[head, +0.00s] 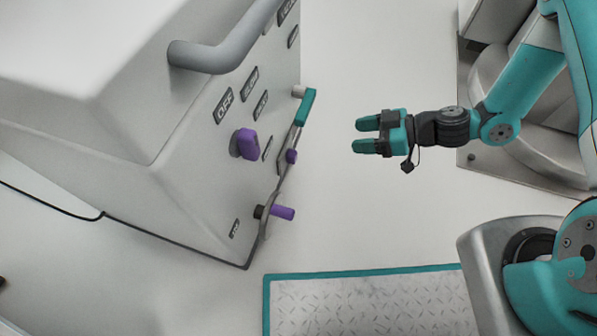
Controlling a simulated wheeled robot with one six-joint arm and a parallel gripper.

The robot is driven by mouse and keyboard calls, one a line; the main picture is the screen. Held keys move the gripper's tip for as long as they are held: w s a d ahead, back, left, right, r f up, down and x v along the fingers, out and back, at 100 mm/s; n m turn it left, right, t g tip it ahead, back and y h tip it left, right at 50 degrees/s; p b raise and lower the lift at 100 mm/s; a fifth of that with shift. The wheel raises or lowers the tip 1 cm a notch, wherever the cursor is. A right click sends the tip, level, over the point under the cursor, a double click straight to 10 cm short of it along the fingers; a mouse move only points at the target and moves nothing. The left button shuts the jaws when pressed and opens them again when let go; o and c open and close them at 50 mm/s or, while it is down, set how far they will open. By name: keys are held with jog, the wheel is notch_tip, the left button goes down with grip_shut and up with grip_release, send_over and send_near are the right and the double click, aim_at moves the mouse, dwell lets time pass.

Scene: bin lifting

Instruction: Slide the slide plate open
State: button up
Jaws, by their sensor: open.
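My gripper (362,135) is open and empty, with two teal fingers pointing left toward a light grey machine. A clear gap separates it from the machine's panel.
The machine's panel also carries a large purple knob (246,144), a teal handle (307,107), a purple peg (281,213) and a grey bar (225,53). A teal-edged metal floor plate (370,305) lies below. The floor between panel and gripper is clear.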

notch_tip(320, 180, down, 8)
jog(key=t+b, duration=0.1)
jog(key=b, duration=0.9)
send_near(296, 154)
jog(key=x, duration=0.8)
jog(key=shift+a+f, duration=0.1)
jog(key=shift+f, duration=0.2)
jog(key=shift+w+a, duration=0.2)
jog(key=shift+a, duration=0.25)
grip_shut()
jog(key=w+d, duration=0.1)
jog(key=w, duration=0.1)
jog(key=w+d+b, duration=0.1)
jog(key=w, duration=0.2)
jog(key=w+d, duration=0.1)
jog(key=w, duration=0.2)
jog(key=shift+w+f+b, duration=0.1)
jog(key=shift+b, duration=0.3)
jog(key=shift+w+d, duration=0.15)
jog(key=shift+w, duration=0.25)
